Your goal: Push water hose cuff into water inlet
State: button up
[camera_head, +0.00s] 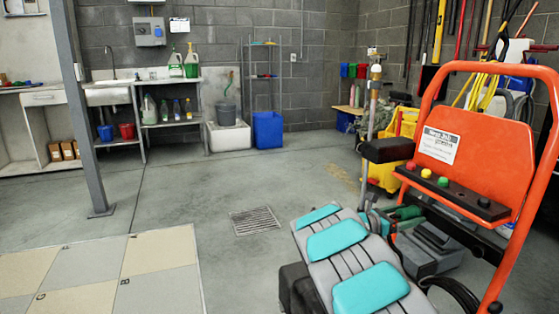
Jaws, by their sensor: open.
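An orange-framed machine (480,148) stands at the right, with a label and a dark strip of red, yellow and green buttons on its panel. A dark hose or cable (455,294) curves by its lower part. A small green fitting (408,213) shows low on the machine; I cannot tell whether it is the water inlet. I cannot make out the hose cuff for certain.
A yellow bucket (392,160) stands behind the machine. A floor drain (254,221), a grey post (82,120) and a tiled mat (85,272) are left of it. Open floor lies between.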

aim_at(400, 217)
jog(key=shift+p, duration=0.3)
jog(key=shift+c, duration=0.3)
grip_shut()
dwell(0.5)
jog(key=shift+a, duration=0.1)
jog(key=shift+p+v, duration=1.1)
jog(key=shift+v, duration=1.8)
